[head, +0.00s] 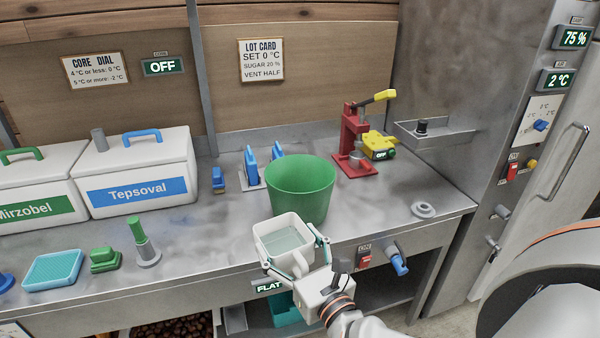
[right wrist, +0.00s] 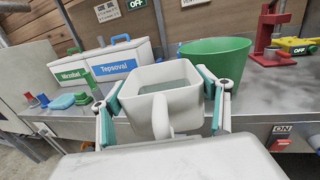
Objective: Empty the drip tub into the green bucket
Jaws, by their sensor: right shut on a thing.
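The drip tub is a white open box with a handle (head: 277,227); pale liquid shows inside it. It also shows in the right wrist view (right wrist: 148,76), close up and roughly level. My right gripper (head: 291,253) is shut on the tub, with its fingers on two opposite sides. The green bucket (head: 300,188) stands upright on the steel counter, just behind the tub in the head view. In the right wrist view the bucket (right wrist: 216,58) is behind and to the right of the tub. The bucket's inner bottom is hidden. My left gripper is not in view.
Two white boxes with handles, labelled Mirzobel (head: 35,190) and Tepsoval (head: 140,180), stand at the left. A red press (head: 351,145) and yellow device (head: 379,145) stand behind the bucket. A grey ring (head: 423,210) lies at the right. A teal tray (head: 52,270) sits front left.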

